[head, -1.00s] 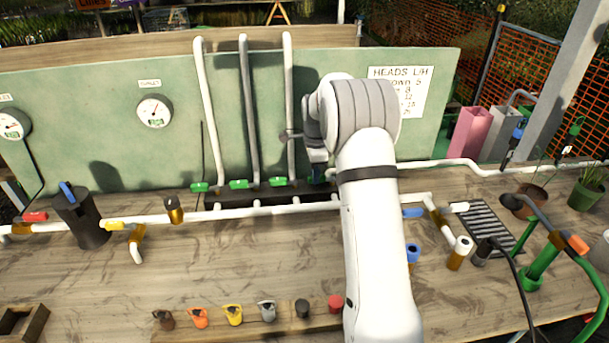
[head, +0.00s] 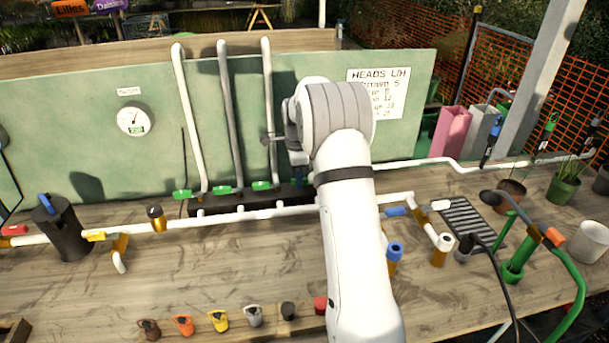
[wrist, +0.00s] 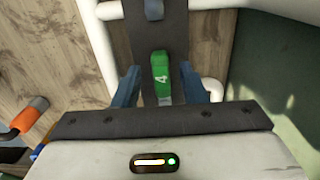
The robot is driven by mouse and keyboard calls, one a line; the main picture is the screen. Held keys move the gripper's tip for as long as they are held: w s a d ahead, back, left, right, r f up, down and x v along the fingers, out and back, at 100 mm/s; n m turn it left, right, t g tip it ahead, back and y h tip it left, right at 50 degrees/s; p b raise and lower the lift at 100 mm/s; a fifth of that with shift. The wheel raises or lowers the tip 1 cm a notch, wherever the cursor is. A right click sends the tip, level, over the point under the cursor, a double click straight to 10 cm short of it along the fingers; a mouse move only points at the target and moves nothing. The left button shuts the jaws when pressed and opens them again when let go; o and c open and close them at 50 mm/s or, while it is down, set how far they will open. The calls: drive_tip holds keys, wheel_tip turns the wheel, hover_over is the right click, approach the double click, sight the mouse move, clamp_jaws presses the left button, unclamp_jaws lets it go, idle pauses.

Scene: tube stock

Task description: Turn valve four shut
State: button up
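Valve four's green lever (wrist: 161,78), marked with a white 4, shows in the wrist view on a dark manifold block. My gripper (wrist: 161,85) is open, with one blue-grey finger on each side of the lever and a gap on both sides. I cannot tell how deep the fingers reach. Three other green levers, at the left (head: 182,194), middle (head: 222,190) and right (head: 262,186), sit below the upright pipes.
A white pipe (head: 215,219) runs along the bench in front of the manifold. Upright pipes stand against the green backboard (head: 70,130). A blue lever (head: 395,211) and a drain grid (head: 468,222) lie right of my arm. Coloured caps line the front. The bench middle is bare.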

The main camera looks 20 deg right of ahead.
wheel_tip(320, 180, up, 8)
drive_tip(key=shift+f+b, duration=0.1)
drive_tip(key=shift+b, duration=0.3)
idle(0.6)
drive_tip(key=s+a+r+n+t, duration=0.1)
drive_tip(key=s+a+r+n, duration=0.35)
drive_tip(key=s, duration=0.35)
drive_tip(key=s+a+r+n, duration=0.3)
drive_tip(key=s+n, duration=0.2)
drive_tip(key=s, duration=0.3)
drive_tip(key=s+a+f+n+t, duration=0.1)
drive_tip(key=s+n, duration=0.4)
drive_tip(key=s, duration=0.5)
drive_tip(key=s+a+f+n+t, duration=0.1)
drive_tip(key=s+a+f+n, duration=0.2)
drive_tip(key=s+n, duration=0.3)
drive_tip(key=s, duration=0.4)
drive_tip(key=shift+s+a, duration=0.25)
drive_tip(key=shift+a, duration=0.1)
